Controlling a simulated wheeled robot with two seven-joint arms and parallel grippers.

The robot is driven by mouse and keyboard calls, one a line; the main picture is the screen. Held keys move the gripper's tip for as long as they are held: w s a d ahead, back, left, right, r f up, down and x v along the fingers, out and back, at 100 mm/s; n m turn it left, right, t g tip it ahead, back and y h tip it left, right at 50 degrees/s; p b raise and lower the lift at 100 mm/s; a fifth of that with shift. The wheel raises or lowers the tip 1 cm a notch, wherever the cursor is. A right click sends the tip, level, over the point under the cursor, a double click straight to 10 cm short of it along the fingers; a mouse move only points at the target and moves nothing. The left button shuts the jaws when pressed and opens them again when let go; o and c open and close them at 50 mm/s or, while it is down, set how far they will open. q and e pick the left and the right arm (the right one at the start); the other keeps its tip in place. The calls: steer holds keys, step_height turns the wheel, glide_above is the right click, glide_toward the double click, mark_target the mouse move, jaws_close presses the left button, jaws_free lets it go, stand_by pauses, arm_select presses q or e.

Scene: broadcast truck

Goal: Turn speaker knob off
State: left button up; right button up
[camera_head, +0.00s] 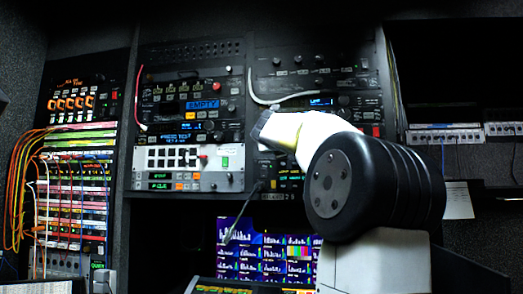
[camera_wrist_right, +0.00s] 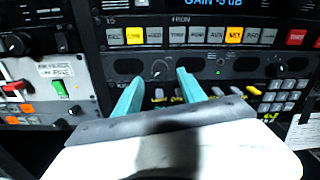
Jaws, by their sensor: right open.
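In the right wrist view, a small dark round knob (camera_wrist_right: 160,69) with a pale pointer line sits on a black rack panel. I cannot read a speaker label by it. My right gripper (camera_wrist_right: 159,78) is open, its two teal fingers pointing at the panel, one on each side of this knob. Whether the fingers touch the knob or the panel cannot be told. In the head view, my white and black right wrist reaches up to the middle rack and hides the knob and fingers. My left gripper is not in view.
A second dark knob (camera_wrist_right: 276,68) is on the same panel at right. A row of lit buttons (camera_wrist_right: 190,35) runs above, and grey and yellow switches sit below. A panel with a red lever (camera_wrist_right: 14,86) is at left. Monitors (camera_head: 265,252) glow below the racks.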

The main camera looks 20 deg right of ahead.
steer(key=shift+v, duration=1.5)
